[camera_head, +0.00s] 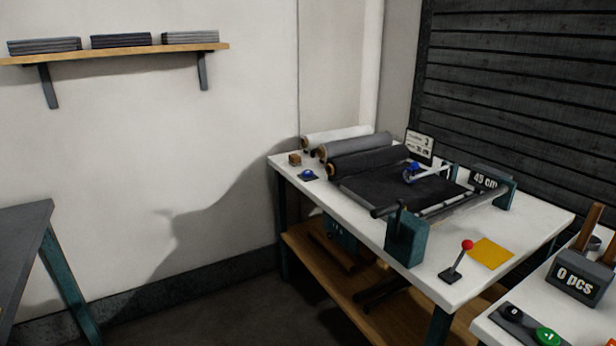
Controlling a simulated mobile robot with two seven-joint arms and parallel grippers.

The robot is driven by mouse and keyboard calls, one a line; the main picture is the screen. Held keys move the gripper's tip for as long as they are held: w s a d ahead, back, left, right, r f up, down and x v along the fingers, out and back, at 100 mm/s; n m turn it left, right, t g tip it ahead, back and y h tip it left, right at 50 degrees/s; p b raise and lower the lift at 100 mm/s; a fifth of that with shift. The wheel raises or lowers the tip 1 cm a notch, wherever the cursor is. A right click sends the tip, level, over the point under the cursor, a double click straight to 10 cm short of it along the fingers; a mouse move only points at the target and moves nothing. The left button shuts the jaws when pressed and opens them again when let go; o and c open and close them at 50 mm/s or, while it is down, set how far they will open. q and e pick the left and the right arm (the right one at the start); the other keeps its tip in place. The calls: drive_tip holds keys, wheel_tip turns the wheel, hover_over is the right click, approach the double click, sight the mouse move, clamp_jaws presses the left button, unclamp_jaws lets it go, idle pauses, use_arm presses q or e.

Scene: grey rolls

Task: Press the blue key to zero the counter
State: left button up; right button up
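The blue key (306,174) is a small round blue button on a dark square base, near the left edge of the white table (365,222). The counter (485,180) is a dark box showing "45 cm" at the table's right side, by the teal end of the roller frame. A second blue part, a wheel (410,173), sits on an arm over the dark cloth. Neither of my grippers is in view.
Several rolls lie at the table's back, with dark cloth (390,190) spread from one. A red-knobbed lever (466,246) and a yellow sheet (490,253) are at the front. Floor at left centre is clear.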

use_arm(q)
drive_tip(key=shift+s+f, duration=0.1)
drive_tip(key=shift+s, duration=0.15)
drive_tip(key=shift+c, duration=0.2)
